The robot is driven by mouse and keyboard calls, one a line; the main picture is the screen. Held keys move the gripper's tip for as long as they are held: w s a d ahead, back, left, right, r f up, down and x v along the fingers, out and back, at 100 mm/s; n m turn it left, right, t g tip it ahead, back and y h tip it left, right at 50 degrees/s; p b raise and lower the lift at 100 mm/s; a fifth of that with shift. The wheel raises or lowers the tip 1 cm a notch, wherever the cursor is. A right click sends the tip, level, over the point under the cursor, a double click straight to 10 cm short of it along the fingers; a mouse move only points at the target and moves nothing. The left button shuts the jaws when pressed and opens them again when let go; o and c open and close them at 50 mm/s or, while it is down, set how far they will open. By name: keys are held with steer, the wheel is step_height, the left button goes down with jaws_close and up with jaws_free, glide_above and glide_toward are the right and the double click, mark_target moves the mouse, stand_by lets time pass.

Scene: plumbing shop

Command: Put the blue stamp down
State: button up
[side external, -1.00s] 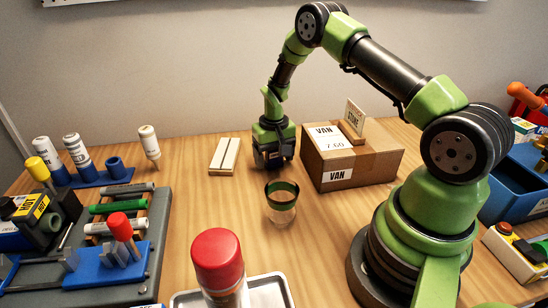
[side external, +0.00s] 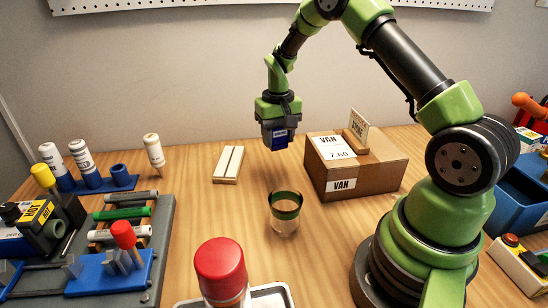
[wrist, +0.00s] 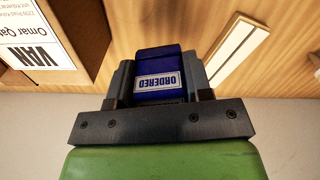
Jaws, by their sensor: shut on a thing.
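The blue stamp (side external: 280,138) is held between the fingers of my gripper (side external: 279,136), in the air above the wooden table. In the wrist view the blue stamp (wrist: 157,78) shows a white label reading "ORDERED", upside down in the picture. The fingers of my gripper (wrist: 160,80) are shut on its two sides. In the side view the stamp hangs left of the cardboard box, behind the glass and clear of the table. Its underside cannot be seen.
The cardboard box (side external: 372,178) marked "VAN" carries a small sign on a wooden stand (side external: 356,130). A slotted wooden block (side external: 229,164) lies to the left. A green-rimmed glass (side external: 285,215) stands in front. Marker racks (side external: 105,180) fill the left side. Bare table lies between block and box.

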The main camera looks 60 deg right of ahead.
steer(key=w+a+r+n, duration=0.1)
steer(key=a+r+n, duration=0.1)
steer(key=a+n, duration=0.6)
steer(key=n, duration=0.7)
glide_above(225, 223)
step_height(225, 223, down, 6)
steer(key=shift+r, duration=0.15)
steer(key=shift+f, duration=2.3)
steer(key=shift+f, duration=0.1)
steer(key=o, duration=0.9)
